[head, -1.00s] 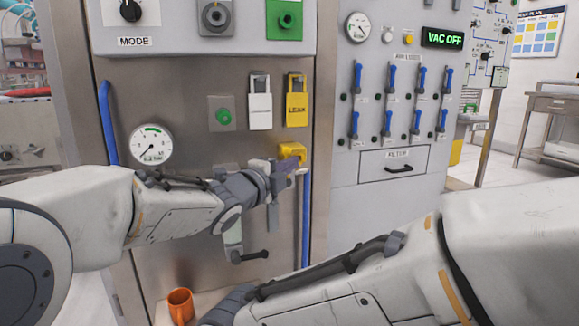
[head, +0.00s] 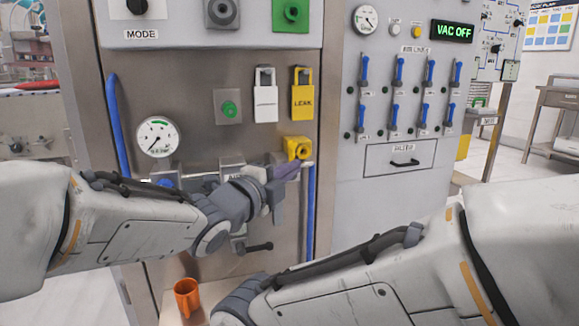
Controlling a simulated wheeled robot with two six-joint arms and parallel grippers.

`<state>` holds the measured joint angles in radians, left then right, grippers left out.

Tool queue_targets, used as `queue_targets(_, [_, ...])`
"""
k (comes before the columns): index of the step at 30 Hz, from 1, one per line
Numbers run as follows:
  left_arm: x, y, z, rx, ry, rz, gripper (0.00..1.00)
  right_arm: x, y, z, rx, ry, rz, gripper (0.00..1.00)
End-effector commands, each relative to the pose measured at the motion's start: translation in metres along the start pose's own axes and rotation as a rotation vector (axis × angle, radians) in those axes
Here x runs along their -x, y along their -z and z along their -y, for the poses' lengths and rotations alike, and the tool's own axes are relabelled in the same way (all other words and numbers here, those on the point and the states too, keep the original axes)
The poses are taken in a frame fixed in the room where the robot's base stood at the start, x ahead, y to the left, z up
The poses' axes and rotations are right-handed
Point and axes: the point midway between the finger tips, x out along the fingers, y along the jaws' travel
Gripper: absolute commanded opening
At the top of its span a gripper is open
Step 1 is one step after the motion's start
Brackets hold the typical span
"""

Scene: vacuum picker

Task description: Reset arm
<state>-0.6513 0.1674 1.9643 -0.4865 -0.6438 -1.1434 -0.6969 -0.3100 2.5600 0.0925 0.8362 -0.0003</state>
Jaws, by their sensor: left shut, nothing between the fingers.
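My left gripper (head: 288,183) is shut and empty in front of the steel cabinet panel, just below a yellow fitting (head: 298,148). I cannot tell whether it touches the panel. My left arm comes in from the left and hides part of the panel behind it. My right arm (head: 350,275) crosses the lower right of the head view. Its gripper is not visible; only a grey wrist part shows at the bottom.
A black-handled lever (head: 259,247) sticks out below my left wrist. An orange mug (head: 187,298) stands on a surface below. Blue-handled valves (head: 395,117) line the right cabinet.

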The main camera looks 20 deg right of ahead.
Motion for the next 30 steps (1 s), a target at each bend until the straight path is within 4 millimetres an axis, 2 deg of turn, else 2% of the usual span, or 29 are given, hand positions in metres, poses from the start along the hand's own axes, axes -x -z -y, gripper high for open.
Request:
queue_targets(7, [0.009, -0.001, 0.000, 0.011, -0.009, 0.006, 0.00, 0.004, 0.000, 0.000, 0.000, 0.000, 0.000, 0.50])
queue_targets(10, [0.017, -0.006, -0.004, 0.090, -0.072, 0.051, 0.00, 0.014, 0.001, 0.001, 0.000, 0.000, 0.000, 0.50])
queue_targets(14, [0.053, -0.020, -0.025, 0.348, -0.263, 0.206, 0.00, 0.039, 0.002, 0.003, 0.000, 0.000, 0.000, 0.50])
queue_targets(17, [0.104, -0.024, -0.053, 0.620, -0.449, 0.395, 0.00, 0.063, 0.003, 0.004, 0.000, 0.000, 0.000, 0.50])
queue_targets(18, [0.129, -0.022, -0.064, 0.727, -0.521, 0.479, 0.00, 0.071, 0.004, 0.005, 0.000, 0.000, 0.000, 0.50])
queue_targets(20, [0.168, -0.015, -0.081, 0.883, -0.625, 0.610, 0.00, 0.083, 0.004, 0.006, 0.000, 0.000, 0.000, 0.50])
queue_targets(22, [0.215, -0.003, -0.096, 1.051, -0.734, 0.769, 0.00, 0.097, 0.005, 0.007, 0.000, 0.000, 0.000, 0.50])
queue_targets(24, [0.259, 0.013, -0.106, 1.190, -0.827, 0.924, 0.00, 0.107, 0.006, 0.008, 0.000, 0.000, 0.000, 0.50])
queue_targets(26, [0.294, 0.027, -0.111, 1.288, -0.895, 1.049, 0.00, 0.116, 0.006, 0.008, 0.000, 0.000, 0.000, 0.50])
queue_targets(30, [0.370, 0.063, -0.111, 1.463, -1.037, 1.338, 0.00, 0.135, 0.007, 0.010, 0.000, 0.000, 0.000, 0.50])
